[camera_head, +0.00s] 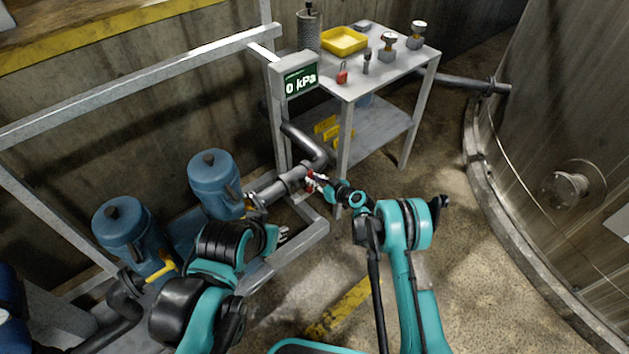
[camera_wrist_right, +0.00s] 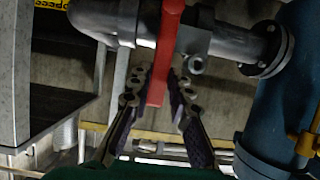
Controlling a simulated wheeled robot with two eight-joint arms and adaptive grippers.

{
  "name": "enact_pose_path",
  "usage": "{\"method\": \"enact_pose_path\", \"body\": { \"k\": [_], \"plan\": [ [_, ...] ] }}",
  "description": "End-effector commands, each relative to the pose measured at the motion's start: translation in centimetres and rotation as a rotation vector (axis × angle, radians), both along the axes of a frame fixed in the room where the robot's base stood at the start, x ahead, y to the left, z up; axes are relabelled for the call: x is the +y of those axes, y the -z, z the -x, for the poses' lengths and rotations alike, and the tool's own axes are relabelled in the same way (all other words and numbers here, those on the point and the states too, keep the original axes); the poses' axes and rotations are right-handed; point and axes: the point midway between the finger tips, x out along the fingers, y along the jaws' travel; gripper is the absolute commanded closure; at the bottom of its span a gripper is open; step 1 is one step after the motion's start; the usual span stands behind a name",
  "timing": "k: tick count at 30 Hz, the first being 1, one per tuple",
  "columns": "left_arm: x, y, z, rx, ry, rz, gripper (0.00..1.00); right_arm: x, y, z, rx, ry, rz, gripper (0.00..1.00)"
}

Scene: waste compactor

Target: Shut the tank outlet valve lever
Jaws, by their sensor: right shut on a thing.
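The red valve lever (camera_wrist_right: 168,40) hangs from a grey pipe valve (camera_wrist_right: 190,38) in the right wrist view, its lower end between my right gripper's fingers (camera_wrist_right: 160,95). In the head view my right gripper (camera_head: 319,183) is at the pipe (camera_head: 275,188), with a little red of the lever (camera_head: 310,183) showing beside it. The right gripper is shut on the lever; its fingers hide part of it in the head view. My left gripper (camera_head: 281,236) is below the pipe, near the blue tanks, apart from the lever. Whether it is open or shut is unclear.
Two blue tanks (camera_head: 213,180) (camera_head: 126,225) stand to the left. A display (camera_head: 301,80) reads 0 kPa. A metal table (camera_head: 390,75) holds a yellow tray (camera_head: 344,41) and a red padlock (camera_head: 342,74). A large tank (camera_head: 570,110) fills the right. Floor between is mostly clear.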

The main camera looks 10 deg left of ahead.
Motion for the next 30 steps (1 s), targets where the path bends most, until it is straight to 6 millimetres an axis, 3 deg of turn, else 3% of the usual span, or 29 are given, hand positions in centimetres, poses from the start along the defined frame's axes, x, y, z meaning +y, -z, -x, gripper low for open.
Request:
{"method": "enact_pose_path", "body": {
  "k": [4,5,6,7,19,30],
  "plan": [
    [0.0,0.0,0.0,0.000,0.000,0.000,0.70,-0.1,-0.1,-0.2,-0.002,0.006,-0.002,1.00],
    [0.0,0.0,0.0,0.000,0.000,0.000,0.70,-0.1,-0.1,-0.2,-0.002,0.006,-0.002,0.74],
    [0.0,0.0,0.0,0.000,0.000,0.000,0.70,-0.1,-0.1,-0.2,-0.002,0.005,-0.002,0.63],
    [0.0,0.0,0.0,0.000,0.000,0.000,0.70,-0.1,-0.1,-0.2,-0.001,0.005,-0.001,0.60],
    [0.0,0.0,0.0,0.000,0.000,0.000,0.70,-0.7,-0.3,0.4,-0.001,0.004,0.000,0.60],
    [0.0,0.0,0.0,0.000,0.000,0.000,0.70,-6.3,-3.3,4.6,-0.002,0.006,-0.001,0.60]
  ]
}}
